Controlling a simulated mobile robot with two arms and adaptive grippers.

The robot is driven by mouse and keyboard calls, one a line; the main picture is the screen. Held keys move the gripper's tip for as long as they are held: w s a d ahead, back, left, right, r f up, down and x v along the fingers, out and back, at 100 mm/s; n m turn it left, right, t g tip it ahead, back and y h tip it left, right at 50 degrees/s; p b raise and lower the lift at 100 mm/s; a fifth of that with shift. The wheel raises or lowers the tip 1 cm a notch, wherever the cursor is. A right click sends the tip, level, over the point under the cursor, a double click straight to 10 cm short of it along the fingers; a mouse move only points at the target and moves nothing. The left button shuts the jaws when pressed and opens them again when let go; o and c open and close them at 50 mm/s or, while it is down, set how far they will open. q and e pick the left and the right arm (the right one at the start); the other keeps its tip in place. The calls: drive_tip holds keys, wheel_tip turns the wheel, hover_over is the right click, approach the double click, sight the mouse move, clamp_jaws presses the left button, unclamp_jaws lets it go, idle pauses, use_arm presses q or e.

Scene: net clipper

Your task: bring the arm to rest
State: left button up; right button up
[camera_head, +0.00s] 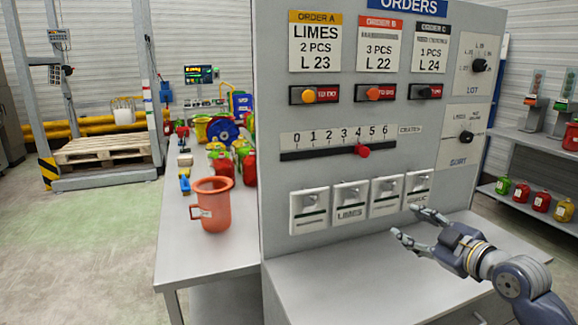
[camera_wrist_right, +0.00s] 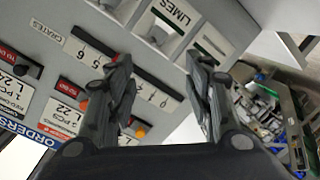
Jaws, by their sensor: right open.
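My right gripper (camera_head: 409,238) is open and empty in front of the lower right part of a grey order panel (camera_head: 275,205). Its arm comes in from the right, above the grey ledge. In the right wrist view its two fingers (camera_wrist_right: 160,95) are spread apart with nothing between them, and the panel lies tilted behind them. I cannot tell the exact gap between the fingertips and the panel. My left gripper is in neither view.
The panel carries a slider with a red knob (camera_head: 362,151), order cards, switches and several white plates (camera_head: 310,211). A side table (camera_head: 190,265) at left holds an orange jug (camera_head: 212,205) and several coloured containers. Shelves (camera_head: 530,200) stand at right.

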drive_tip(key=s+a+f+m+g+h, duration=0.1)
drive_tip(key=s+a+f+m+g, duration=0.2)
drive_tip(key=s+f, duration=0.7)
drive_tip(key=s+a+f+g+h, duration=0.1)
drive_tip(key=s+a+f+g, duration=0.35)
drive_tip(key=f, duration=0.95)
drive_tip(key=s+f+m+g+h, duration=0.2)
drive_tip(key=s+f+m, duration=0.25)
drive_tip(key=s, duration=0.85)
drive_tip(key=s+f+m+g+h, duration=0.25)
drive_tip(key=s+f, duration=0.25)
drive_tip(key=s, duration=0.9)
wheel_tip(320, 180, down, 25)
drive_tip(key=g, duration=0.1)
drive_tip(key=s+d+f+g, duration=0.1)
drive_tip(key=s+d+f, duration=0.2)
drive_tip(key=s+f, duration=1.4)
drive_tip(key=shift+s+y, duration=0.3)
drive_tip(key=shift+y, duration=0.05)
